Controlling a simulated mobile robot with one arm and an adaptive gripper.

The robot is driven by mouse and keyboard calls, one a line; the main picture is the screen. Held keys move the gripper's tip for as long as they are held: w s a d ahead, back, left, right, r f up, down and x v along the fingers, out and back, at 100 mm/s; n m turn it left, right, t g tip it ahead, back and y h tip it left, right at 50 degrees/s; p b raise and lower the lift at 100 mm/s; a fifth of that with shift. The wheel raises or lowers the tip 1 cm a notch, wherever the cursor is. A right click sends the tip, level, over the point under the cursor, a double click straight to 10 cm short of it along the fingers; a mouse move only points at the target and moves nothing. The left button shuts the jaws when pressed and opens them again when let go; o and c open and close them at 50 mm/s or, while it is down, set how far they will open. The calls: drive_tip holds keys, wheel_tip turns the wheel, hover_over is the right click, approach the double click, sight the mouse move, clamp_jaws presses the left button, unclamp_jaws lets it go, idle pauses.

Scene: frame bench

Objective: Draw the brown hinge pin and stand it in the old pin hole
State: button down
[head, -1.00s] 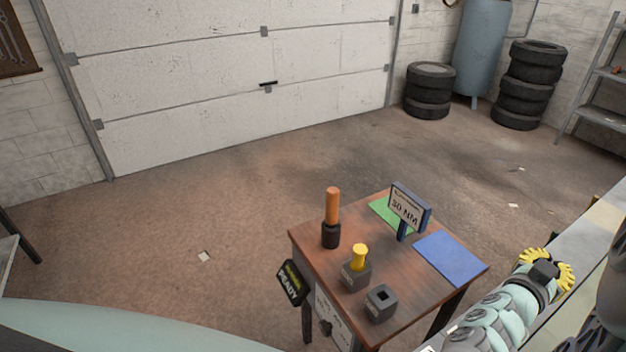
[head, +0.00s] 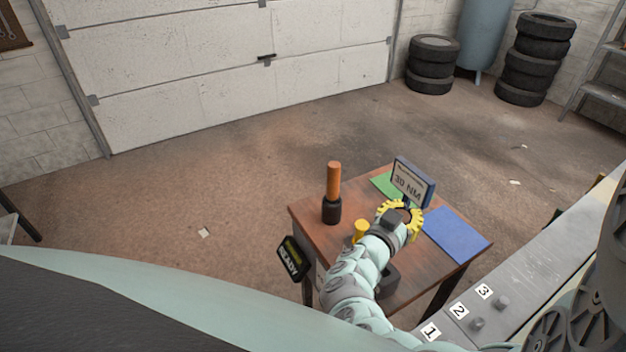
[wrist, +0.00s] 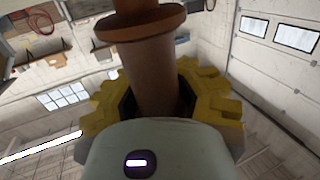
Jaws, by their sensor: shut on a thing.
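My gripper (head: 402,216) is over the small wooden table (head: 310,222), in front of the sign. In the wrist view its yellow fingers (wrist: 160,98) are shut around the brown hinge pin (wrist: 150,68), which has a wide collar. The pin's far end is out of that view. In the head view only a little brown of the pin shows between the fingers. A yellow pin (head: 360,231) stands behind my arm, its block mostly hidden. A dark grey block (head: 390,282) is partly covered by my arm, its top hole hidden now. I cannot tell which hole is the old pin hole.
An orange-handled tool (head: 333,182) stands in a black holder on the table. A 30 NM sign (head: 410,182), a green mat (head: 383,183) and a blue mat (head: 458,236) are close by. A grey bench (head: 520,265) with labels 1, 2 and 3 runs along the right.

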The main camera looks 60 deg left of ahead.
drive_tip(key=shift+r+n+y+p, duration=0.15)
drive_tip(key=shift+n+y+p, duration=0.15)
wheel_tip(320, 180, down, 6)
drive_tip(key=b, duration=0.5)
drive_tip(key=shift+y, duration=0.3)
drive_tip(key=shift+w+f+b, duration=0.15)
drive_tip(key=shift+f+b, duration=3.5)
drive_tip(key=shift+f, duration=0.45)
idle(0.9)
drive_tip(key=c, duration=0.8)
unclamp_jaws()
drive_tip(key=shift+a, duration=0.1)
drive_tip(key=v, duration=1.2)
drive_tip(key=shift+r, duration=0.25)
